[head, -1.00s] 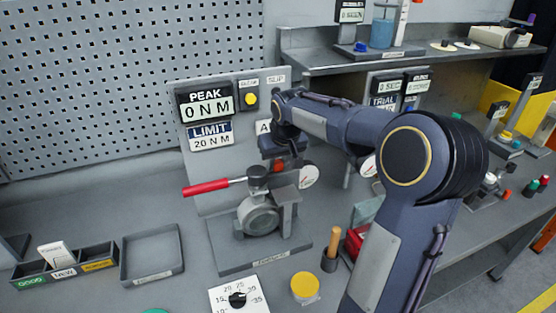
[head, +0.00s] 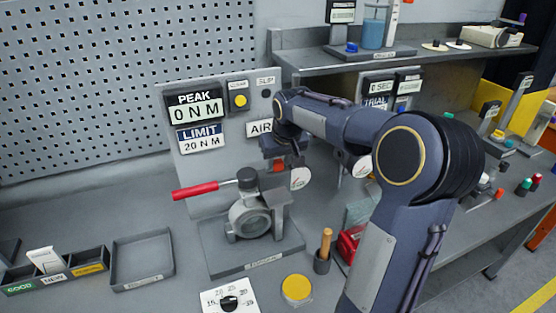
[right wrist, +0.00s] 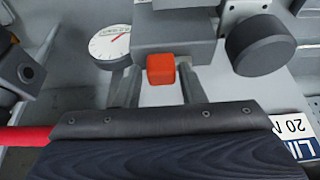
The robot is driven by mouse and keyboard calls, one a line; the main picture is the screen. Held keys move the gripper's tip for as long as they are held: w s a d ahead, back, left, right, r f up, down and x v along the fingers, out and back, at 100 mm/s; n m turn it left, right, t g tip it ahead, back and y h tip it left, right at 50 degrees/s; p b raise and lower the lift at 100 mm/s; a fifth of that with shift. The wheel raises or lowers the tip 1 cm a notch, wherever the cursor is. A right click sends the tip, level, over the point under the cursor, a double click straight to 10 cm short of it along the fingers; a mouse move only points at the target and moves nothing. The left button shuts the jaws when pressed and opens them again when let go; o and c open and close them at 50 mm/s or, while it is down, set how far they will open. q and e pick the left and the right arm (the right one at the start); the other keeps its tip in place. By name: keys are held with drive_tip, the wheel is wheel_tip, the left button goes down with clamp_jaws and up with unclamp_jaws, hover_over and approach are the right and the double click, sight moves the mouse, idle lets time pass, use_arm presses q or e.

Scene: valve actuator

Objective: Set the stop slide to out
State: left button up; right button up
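The valve actuator (head: 249,216) stands on a grey base plate with a red-handled lever (head: 196,190) pointing left. A small orange-red block (right wrist: 160,69), which looks like the stop slide's knob, sits beneath a grey housing (right wrist: 175,28). My right gripper (right wrist: 161,88) has its two fingers apart, one on each side of this block, with narrow gaps visible. In the head view my right gripper (head: 281,160) is at the top of the actuator and mostly hides the block. No label for the slide's position is readable. My left gripper is not in view.
A pressure gauge (head: 300,179) is close to the right of my gripper. The panel behind carries the PEAK display (head: 194,106) and an AIR label (head: 260,128). A wooden-handled tool (head: 325,244) and a yellow disc (head: 297,288) are in front. An empty tray (head: 143,262) lies left.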

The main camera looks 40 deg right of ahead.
drive_tip(key=d+v, duration=0.1)
drive_tip(key=v, duration=0.6)
drive_tip(key=shift+s+a+r+b, duration=0.2)
drive_tip(key=shift+a+r+b, duration=0.25)
drive_tip(key=shift+a, duration=0.05)
drive_tip(key=s+a+f+y, duration=0.1)
drive_tip(key=s+a+f, duration=0.3)
drive_tip(key=s+a, duration=0.3)
drive_tip(key=s+a+f+n+y, duration=0.1)
drive_tip(key=s+a+f+y, duration=0.1)
drive_tip(key=s+a+f, duration=0.2)
drive_tip(key=s+a+f+n+t+y, duration=0.1)
drive_tip(key=s+a+f, duration=0.3)
drive_tip(key=s+a, duration=0.6)
drive_tip(key=shift+s+y, duration=0.5)
drive_tip(key=shift+y, duration=0.1)
drive_tip(key=shift+a, duration=0.1)
